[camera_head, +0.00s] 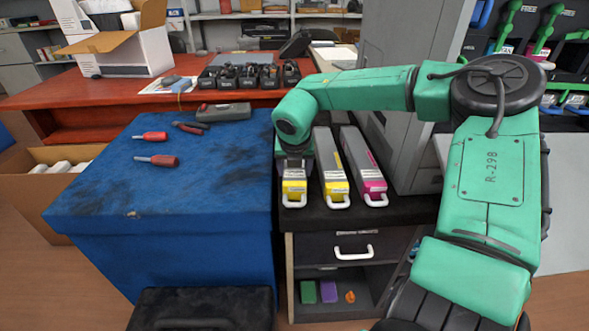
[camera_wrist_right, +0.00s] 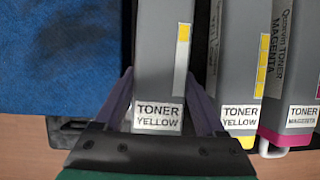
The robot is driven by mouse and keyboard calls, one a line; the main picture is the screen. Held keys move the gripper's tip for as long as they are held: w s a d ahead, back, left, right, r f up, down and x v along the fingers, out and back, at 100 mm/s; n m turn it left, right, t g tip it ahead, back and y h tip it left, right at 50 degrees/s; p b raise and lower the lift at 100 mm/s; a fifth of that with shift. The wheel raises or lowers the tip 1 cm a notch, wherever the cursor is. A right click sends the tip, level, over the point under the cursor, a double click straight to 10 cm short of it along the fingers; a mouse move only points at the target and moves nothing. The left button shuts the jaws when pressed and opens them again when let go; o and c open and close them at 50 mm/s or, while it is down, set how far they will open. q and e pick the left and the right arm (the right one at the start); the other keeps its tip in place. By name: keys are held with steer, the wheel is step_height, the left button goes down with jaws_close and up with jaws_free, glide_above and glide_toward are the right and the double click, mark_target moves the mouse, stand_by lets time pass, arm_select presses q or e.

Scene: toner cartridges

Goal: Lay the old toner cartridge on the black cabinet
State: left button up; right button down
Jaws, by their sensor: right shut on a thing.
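My right gripper (camera_head: 293,163) is at the left end of the row of cartridges. In the right wrist view its two fingers (camera_wrist_right: 160,108) are shut on the sides of a grey cartridge labelled TONER YELLOW (camera_wrist_right: 160,65). In the head view the yellow front of this held cartridge (camera_head: 294,188) shows below the gripper, at the left edge of the black cabinet (camera_head: 405,209). I cannot tell whether it touches the top. A second yellow cartridge (camera_head: 331,165) and a magenta cartridge (camera_head: 362,162) lie to its right on the cabinet. My left gripper is out of view.
A blue-covered table (camera_head: 215,180) adjoins the cabinet on the left, with screwdrivers (camera_head: 158,160) and a grey meter (camera_head: 223,111) on it. A grey upright machine (camera_head: 400,120) stands right of the cartridges. The cabinet has a drawer (camera_head: 345,249) and an open shelf.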

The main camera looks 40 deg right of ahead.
steer(key=shift+f, duration=0.15)
jaws_free()
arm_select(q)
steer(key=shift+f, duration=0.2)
arm_select(e)
steer(key=shift+s+a+r, duration=0.1)
steer(key=shift+a+r, duration=0.05)
steer(key=shift+r, duration=0.35)
arm_select(q)
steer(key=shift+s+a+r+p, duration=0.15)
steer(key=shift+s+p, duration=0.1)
steer(key=shift+p, duration=0.3)
arm_select(e)
steer(key=v, duration=1.3)
steer(key=shift+r, duration=0.2)
steer(key=shift+s+a, duration=0.1)
steer(key=shift+a, duration=0.05)
